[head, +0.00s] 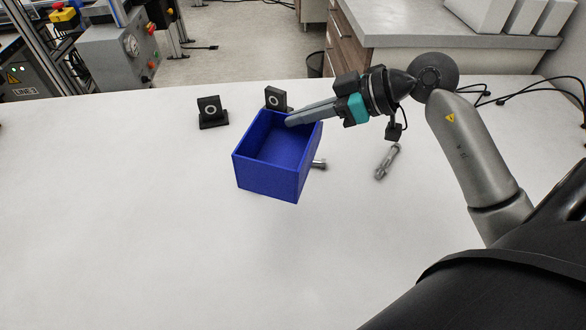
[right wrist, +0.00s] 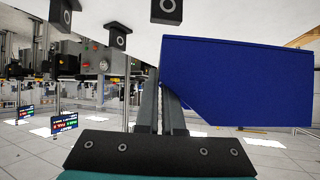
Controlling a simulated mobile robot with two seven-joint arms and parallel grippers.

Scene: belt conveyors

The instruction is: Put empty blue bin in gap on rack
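The blue bin (head: 268,178) is open-topped and empty, in the middle of the head view over the white table. It sits at an angle; I cannot tell whether its base touches the table. My right gripper (head: 291,120) reaches in from the right, and its fingers lie across the bin's far rim near the back right corner. In the right wrist view the two fingers (right wrist: 160,110) are close together at the edge of the bin (right wrist: 240,80), apparently with its wall between them. My left gripper is out of view. No rack or gap shows.
Two small black blocks with white rings, one left (head: 211,112) and one behind the bin (head: 275,98), stand on the table (head: 120,220). A metal bolt (head: 387,162) lies to the right, and another (head: 320,164) shows beside the bin. The table's left and front are clear.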

